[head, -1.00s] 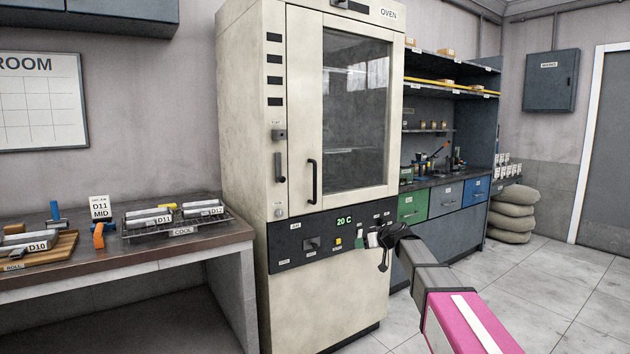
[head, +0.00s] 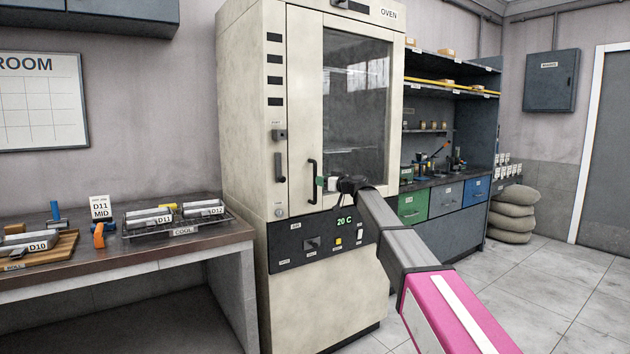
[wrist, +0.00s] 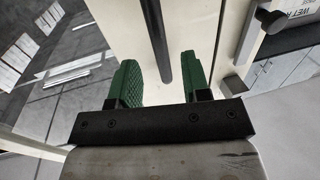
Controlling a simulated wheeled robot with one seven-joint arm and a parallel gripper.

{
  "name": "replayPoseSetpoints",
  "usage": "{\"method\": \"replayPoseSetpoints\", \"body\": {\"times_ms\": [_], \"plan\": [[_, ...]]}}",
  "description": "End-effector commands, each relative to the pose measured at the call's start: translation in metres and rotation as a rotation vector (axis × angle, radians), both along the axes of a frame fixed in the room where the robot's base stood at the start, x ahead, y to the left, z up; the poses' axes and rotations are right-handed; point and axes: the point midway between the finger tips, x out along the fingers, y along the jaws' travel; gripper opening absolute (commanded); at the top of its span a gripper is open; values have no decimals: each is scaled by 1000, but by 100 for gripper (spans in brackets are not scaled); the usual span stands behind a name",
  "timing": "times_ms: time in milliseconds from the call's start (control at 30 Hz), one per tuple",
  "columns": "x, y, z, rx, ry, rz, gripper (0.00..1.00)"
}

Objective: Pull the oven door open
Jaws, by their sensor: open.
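The oven (head: 240,130) is a tall cream cabinet with a glass-windowed door (head: 307,60). The door looks closed. Its black vertical bar handle (head: 312,182) is on the left side of the door. My gripper (head: 323,183) is at the lower part of the handle, in front of the door. In the wrist view, its two green fingers (wrist: 162,82) are open, with the dark handle bar (wrist: 157,40) showing between them. The fingers stand apart from the bar on both sides; its lower end shows near fingertip level.
The oven's control panel (head: 300,243) with a green 20 C display is below the door. A bench (head: 190,247) with trays stands at the left. Shelves and drawers (head: 442,202) stand at the right, with open floor (head: 540,290) in front.

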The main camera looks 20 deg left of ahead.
Motion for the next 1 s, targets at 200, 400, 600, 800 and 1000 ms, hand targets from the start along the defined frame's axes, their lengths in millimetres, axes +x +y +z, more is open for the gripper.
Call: {"method": "replayPoseSetpoints", "body": {"times_ms": [200, 400, 600, 800, 1000], "plan": [[22, 35, 0, -1, 0, 1, 43], [28, 49, 0, -1, 0, -1, 43], [28, 49, -1, -1, 0, -1, 43], [28, 49, -1, -1, 0, -1, 0], [26, 47, -1, -1, 0, 3, 0]]}}
